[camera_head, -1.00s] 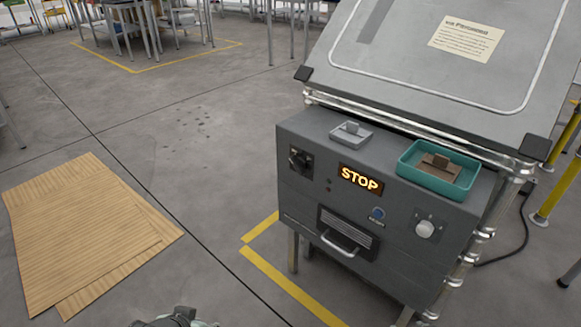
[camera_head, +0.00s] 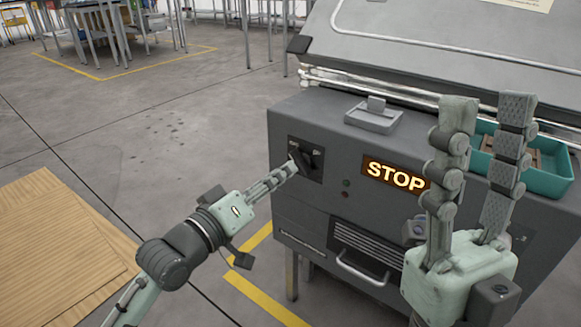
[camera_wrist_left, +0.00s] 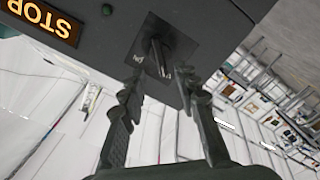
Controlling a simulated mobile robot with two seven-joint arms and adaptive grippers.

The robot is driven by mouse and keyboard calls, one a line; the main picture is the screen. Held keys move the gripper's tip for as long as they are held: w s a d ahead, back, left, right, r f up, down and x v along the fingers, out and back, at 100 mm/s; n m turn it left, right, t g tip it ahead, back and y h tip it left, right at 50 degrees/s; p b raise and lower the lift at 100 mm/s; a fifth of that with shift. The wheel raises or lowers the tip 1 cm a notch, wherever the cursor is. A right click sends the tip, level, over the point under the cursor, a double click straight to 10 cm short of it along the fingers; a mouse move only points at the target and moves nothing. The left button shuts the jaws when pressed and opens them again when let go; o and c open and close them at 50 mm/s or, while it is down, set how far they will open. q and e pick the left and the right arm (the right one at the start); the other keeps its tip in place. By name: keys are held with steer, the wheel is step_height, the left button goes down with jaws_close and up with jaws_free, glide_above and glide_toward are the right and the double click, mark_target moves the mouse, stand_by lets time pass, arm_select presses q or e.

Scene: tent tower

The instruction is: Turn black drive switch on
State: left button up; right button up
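The black drive switch (camera_head: 309,156) sits on a dark square plate at the left of the grey machine's front panel. In the left wrist view the switch handle (camera_wrist_left: 157,56) points out from the plate, with small markings beside it. My left gripper (camera_head: 291,169) reaches the switch from the front left. In the left wrist view its two fingers (camera_wrist_left: 163,78) are apart, with the handle between and just past their tips. Contact cannot be told. My right gripper (camera_head: 486,112) is open and empty, fingers upward, in front of the panel's right side.
A lit STOP sign (camera_head: 395,176) is right of the switch, with small indicator lights beside it. A grey tray (camera_head: 374,121) and a teal tray (camera_head: 550,182) stand on top of the machine. Below are a vent and handle (camera_head: 362,270).

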mark_target(295, 163)
arm_select(q)
steer(key=x, duration=0.5)
steer(key=shift+f+b, duration=0.1)
steer(key=shift+b, duration=0.25)
jaws_close()
